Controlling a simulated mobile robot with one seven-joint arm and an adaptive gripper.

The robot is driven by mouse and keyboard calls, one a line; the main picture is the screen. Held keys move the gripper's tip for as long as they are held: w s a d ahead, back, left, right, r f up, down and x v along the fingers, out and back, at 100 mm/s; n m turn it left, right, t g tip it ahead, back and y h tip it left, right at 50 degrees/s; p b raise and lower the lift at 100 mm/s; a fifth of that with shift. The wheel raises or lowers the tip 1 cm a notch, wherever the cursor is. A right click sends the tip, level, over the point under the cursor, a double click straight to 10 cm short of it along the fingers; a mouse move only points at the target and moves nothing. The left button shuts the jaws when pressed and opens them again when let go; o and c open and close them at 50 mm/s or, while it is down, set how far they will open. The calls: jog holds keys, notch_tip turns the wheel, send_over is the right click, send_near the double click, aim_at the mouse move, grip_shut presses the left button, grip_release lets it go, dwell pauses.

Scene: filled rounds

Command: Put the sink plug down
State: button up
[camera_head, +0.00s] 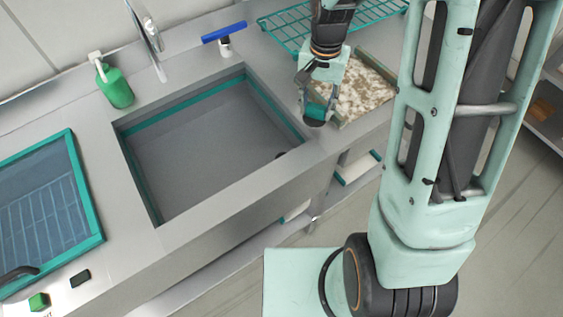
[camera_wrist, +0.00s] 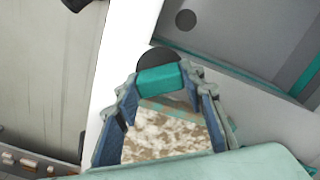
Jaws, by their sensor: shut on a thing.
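The sink plug (camera_head: 314,122) is a dark round disc with a teal grip block; it also shows in the wrist view (camera_wrist: 152,57). My gripper (camera_head: 317,108) is shut on its teal block, and both fingers (camera_wrist: 160,84) press its sides in the wrist view. The plug is over the steel counter strip between the sink (camera_head: 210,140) and a tray. I cannot tell whether its disc touches the counter. The sink looks empty, and a dark round drain hole (camera_wrist: 186,19) shows in its floor.
The tray (camera_head: 341,125) with mottled brown and white contents is right beside my gripper. A teal wire rack (camera_head: 285,30) lies behind. A blue-handled squeegee (camera_head: 225,38), a green bottle (camera_head: 115,88) and the faucet (camera_head: 147,35) stand behind the sink. A glass-lidded unit (camera_head: 45,210) is left.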

jog(key=a+f+m+b, duration=0.2)
jog(key=f, duration=0.4)
jog(key=a+f+m+b, duration=0.2)
jog(key=a+f, duration=0.1)
jog(key=f, duration=0.4)
jog(key=a+f+m+b, duration=0.2)
jog(key=a+f+m, duration=0.1)
jog(key=f, duration=0.3)
jog(key=shift+s+a+f+b, duration=0.15)
jog(key=shift+s+b, duration=0.15)
jog(key=shift+s, duration=0.1)
jog(key=shift+f, duration=0.2)
jog(key=o, duration=1.3)
jog(key=shift+r, duration=0.1)
